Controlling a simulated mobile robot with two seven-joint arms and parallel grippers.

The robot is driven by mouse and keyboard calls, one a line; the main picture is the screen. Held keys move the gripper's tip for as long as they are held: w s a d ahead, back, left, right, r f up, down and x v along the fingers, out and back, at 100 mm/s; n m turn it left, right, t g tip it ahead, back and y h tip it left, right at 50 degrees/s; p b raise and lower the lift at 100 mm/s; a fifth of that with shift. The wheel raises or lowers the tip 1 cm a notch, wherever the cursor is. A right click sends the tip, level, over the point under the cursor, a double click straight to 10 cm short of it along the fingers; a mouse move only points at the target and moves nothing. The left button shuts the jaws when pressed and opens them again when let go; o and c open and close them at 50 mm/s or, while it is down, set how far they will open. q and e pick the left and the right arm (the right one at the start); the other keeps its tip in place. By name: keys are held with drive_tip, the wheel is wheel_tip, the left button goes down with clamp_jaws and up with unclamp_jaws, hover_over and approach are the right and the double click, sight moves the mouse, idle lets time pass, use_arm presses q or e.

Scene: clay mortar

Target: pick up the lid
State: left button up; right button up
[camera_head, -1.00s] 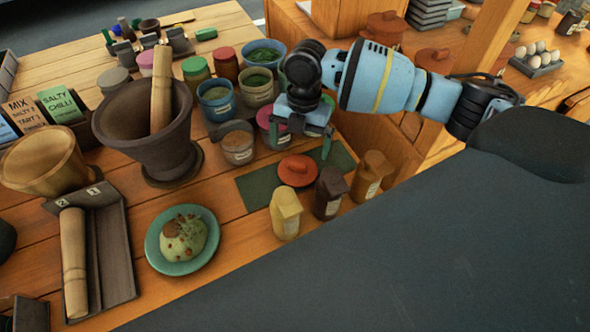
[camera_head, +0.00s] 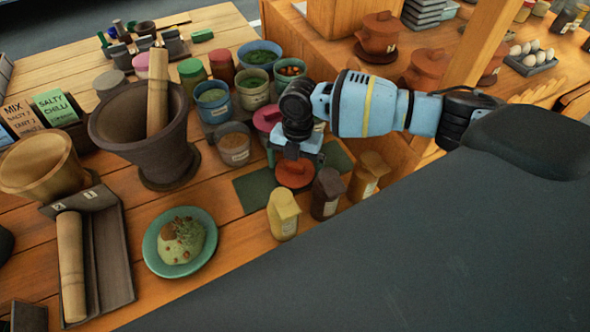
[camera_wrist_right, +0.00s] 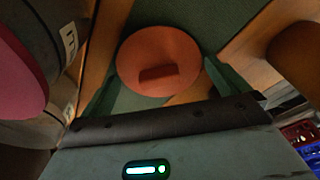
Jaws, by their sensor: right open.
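The lid, a round orange-red disc (camera_head: 294,174) with a small raised handle, lies on a dark green mat (camera_head: 255,187) on the wooden table. In the right wrist view the lid (camera_wrist_right: 178,47) sits between and just beyond the green fingers. My right gripper (camera_head: 295,162) is open and empty, above the lid, and hides its far part in the head view. Its fingertips (camera_wrist_right: 160,80) are on either side of the lid's near part in the wrist view; I cannot tell whether they touch it. My left gripper is not in view.
Yellow (camera_head: 283,215), dark brown (camera_head: 327,195) and amber (camera_head: 368,176) shakers stand close in front and right of the lid. Several jars and tubs, including a brown-filled tub (camera_head: 234,150), stand behind and left. A mortar (camera_head: 150,140) and a teal plate (camera_head: 153,262) are further left.

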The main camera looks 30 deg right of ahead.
sight(295, 165)
drive_tip(key=shift+f, duration=0.1)
drive_tip(key=c, duration=0.7)
drive_tip(key=shift+o, duration=0.2)
wheel_tip(295, 165, up, 10)
